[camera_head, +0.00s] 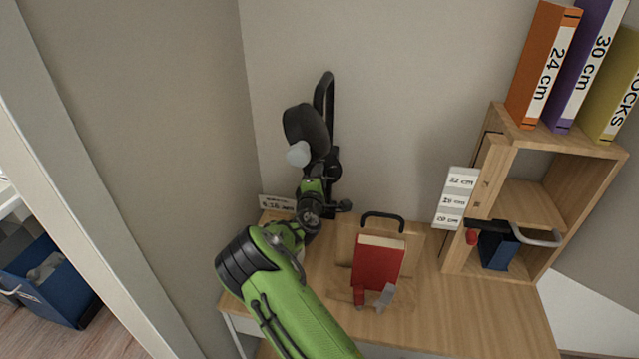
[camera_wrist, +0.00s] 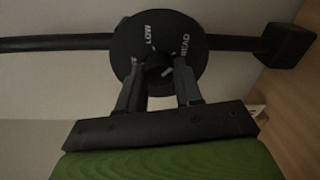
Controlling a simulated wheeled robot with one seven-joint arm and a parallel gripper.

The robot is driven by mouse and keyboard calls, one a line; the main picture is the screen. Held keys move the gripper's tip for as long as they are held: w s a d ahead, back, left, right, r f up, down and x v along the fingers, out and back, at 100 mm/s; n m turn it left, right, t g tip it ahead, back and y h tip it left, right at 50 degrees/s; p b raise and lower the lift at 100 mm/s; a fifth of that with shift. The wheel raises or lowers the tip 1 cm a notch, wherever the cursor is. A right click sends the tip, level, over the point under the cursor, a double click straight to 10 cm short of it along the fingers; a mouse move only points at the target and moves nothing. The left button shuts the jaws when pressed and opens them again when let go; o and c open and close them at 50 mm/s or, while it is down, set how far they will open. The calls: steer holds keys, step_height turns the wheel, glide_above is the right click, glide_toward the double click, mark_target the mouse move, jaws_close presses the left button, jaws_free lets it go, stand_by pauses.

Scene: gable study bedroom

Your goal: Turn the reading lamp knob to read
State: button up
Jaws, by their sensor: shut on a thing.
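The black reading lamp (camera_head: 306,127) with a pale bulb stands against the back wall in the head view. In the wrist view its round black dial plate (camera_wrist: 125,48) carries the white words LOW and READ; another mark at the left is partly hidden. The small dark knob (camera_wrist: 157,66) sits at the dial's centre. My gripper (camera_wrist: 160,88) is shut on the knob, one finger on each side. A short white mark shows by the knob's lower right; I cannot tell for certain which word the knob points to. In the head view my arm hides the knob.
A red book (camera_head: 378,264) stands in a holder on the wooden desk (camera_head: 450,310), right of my arm. A wooden shelf unit (camera_head: 548,150) with binders on top stands at the right. A small label card (camera_head: 277,203) is left of the lamp. The left wall is close to my arm.

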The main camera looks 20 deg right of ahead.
steer(key=shift+f+m+b, duration=0.15)
steer(key=shift+m+b, duration=0.25)
steer(key=shift+m, duration=0.1)
steer(key=o, duration=1)
steer(key=shift+o, duration=0.2)
steer(key=b+v, duration=0.1)
steer(key=v, duration=1.4)
steer(key=shift+s+r, duration=0.2)
steer(key=shift+s, duration=0.2)
steer(key=shift+a, duration=0.1)
